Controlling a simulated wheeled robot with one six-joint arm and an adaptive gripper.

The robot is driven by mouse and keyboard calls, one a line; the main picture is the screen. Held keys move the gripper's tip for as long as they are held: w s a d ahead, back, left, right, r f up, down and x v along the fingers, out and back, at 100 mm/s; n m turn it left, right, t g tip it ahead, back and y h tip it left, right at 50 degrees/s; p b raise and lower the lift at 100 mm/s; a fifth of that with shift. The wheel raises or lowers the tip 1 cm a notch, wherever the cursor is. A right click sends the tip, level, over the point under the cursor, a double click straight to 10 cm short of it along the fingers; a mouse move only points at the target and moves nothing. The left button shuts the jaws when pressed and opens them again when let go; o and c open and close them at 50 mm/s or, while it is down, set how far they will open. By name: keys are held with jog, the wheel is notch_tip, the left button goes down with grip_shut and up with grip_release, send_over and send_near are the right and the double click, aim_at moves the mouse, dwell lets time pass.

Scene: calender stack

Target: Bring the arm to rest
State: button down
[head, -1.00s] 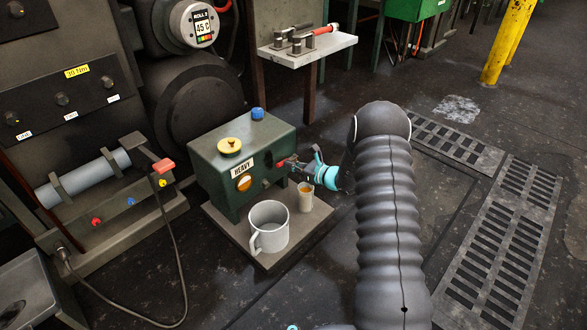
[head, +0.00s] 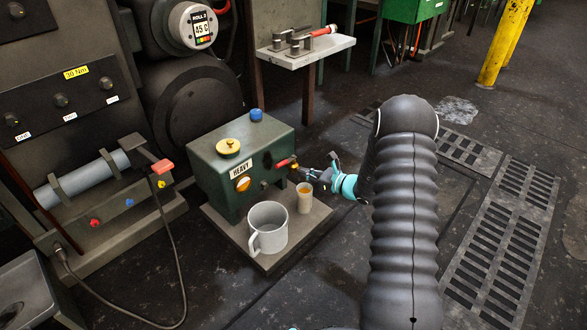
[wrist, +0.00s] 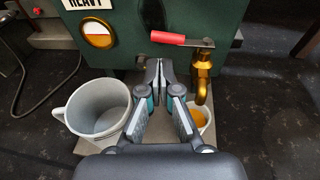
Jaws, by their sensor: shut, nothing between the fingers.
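My gripper (head: 308,172) is in front of the green box, at the right, close to its brass tap and above the small cup. In the wrist view its fingers (wrist: 160,66) are together with nothing between them. They point at the box face, left of the brass tap (wrist: 201,80) and below the red lever handle (wrist: 168,38). My arm rises at the right in a grey ribbed sleeve and bends down to the gripper. The red handle also shows in the head view (head: 286,161).
The green box (head: 212,180), marked HEAVY, stands on a low plate (head: 322,213). A grey mug (head: 267,231) and a small cup with amber contents (head: 305,201) stand before it. A side table (head: 305,55) stands behind. Floor with grates (head: 495,240) is open at the right.

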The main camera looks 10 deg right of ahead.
jog(key=v, duration=0.6)
jog(key=shift+s, duration=0.35)
jog(key=s+a+f+n+g, duration=0.3)
jog(key=s+a+n+g, duration=0.15)
jog(key=s, duration=0.45)
jog(key=s+r+n+g+h+p, duration=0.2)
jog(key=s+r+n+g, duration=0.55)
jog(key=s+n, duration=0.3)
jog(key=s+r+n+t+h+p, duration=0.2)
jog(key=s+r, duration=0.4)
jog(key=r, duration=0.4)
jog(key=s+r+n+t+h+p, duration=0.2)
jog(key=s+r+n+h, duration=0.2)
jog(key=r, duration=0.6)
jog(key=s+r+n+t+h+p, duration=0.2)
jog(key=s+r+n, duration=0.3)
jog(key=r, duration=0.6)
jog(key=s+d+h+p, duration=0.1)
jog(key=s, duration=0.1)
jog(key=shift+s+n+t+h, duration=0.3)
jog(key=shift+s+n+t, duration=0.05)
jog(key=shift+n+t, duration=0.05)
